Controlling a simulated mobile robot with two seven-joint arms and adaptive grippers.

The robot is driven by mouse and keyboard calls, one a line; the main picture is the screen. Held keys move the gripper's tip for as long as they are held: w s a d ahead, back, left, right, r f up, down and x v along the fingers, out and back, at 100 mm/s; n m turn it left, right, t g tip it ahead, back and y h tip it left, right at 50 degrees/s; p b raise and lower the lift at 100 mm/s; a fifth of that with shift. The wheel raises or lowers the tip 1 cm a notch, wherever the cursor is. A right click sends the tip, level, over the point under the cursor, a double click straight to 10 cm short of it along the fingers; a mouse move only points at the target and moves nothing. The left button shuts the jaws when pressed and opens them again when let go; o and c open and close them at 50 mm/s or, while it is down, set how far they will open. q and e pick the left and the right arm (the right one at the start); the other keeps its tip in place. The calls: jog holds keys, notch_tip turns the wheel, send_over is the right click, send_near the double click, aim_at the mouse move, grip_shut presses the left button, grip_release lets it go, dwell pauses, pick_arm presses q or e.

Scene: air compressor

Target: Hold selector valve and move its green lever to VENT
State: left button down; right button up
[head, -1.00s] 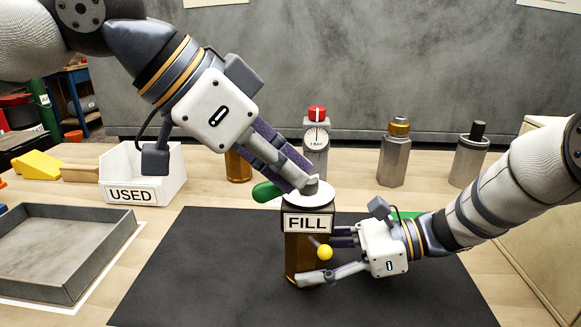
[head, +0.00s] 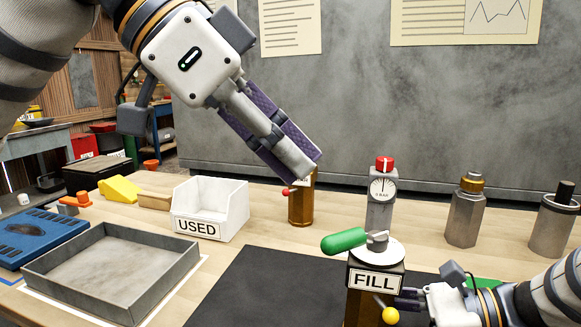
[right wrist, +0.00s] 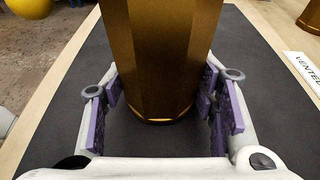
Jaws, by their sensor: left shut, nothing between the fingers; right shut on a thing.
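The selector valve (head: 360,278) stands on the dark mat, with an amber-brown body, a FILL label (head: 376,281) and a white disc on top. Its green lever (head: 345,240) points left across the disc. My left gripper (head: 300,165) is shut and empty, raised up and left of the lever and clear of it. My right gripper (head: 402,302) is at the valve's right side, partly cut off by the frame edge. In the right wrist view its fingers (right wrist: 164,105) are on either side of the valve's gold body (right wrist: 163,50). A yellow ball (head: 390,315) shows in front.
Behind stand a smaller amber bottle (head: 301,205), a gauge with a red cap (head: 382,200) and two grey cylinders (head: 466,215) (head: 552,228). A white USED bin (head: 208,228) and a grey tray (head: 60,272) are at left. A card (right wrist: 304,68) lies at right.

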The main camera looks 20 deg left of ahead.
jog(key=o, duration=1.1)
